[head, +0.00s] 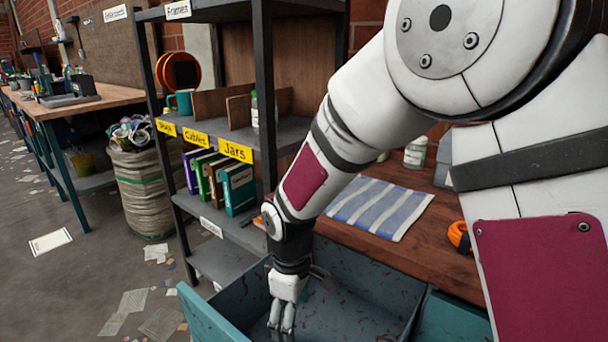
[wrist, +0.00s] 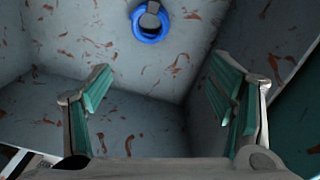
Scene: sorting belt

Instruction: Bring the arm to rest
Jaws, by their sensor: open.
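My gripper (head: 282,318) hangs at the end of my arm, over and partly inside the teal bin (head: 205,318) in the head view. In the wrist view my gripper (wrist: 160,95) shows two green-padded fingers spread wide apart with nothing between them. A blue ring-shaped thing (wrist: 151,37) lies in the grey, scratched inside of the bin, beyond the fingertips. The ring is not visible in the head view.
A wooden bench (head: 440,240) with a striped cloth (head: 378,207), a white jar (head: 415,153) and an orange roll (head: 460,237) lies behind the bin. A dark shelf (head: 285,130) with binders stands at the left. Papers litter the floor.

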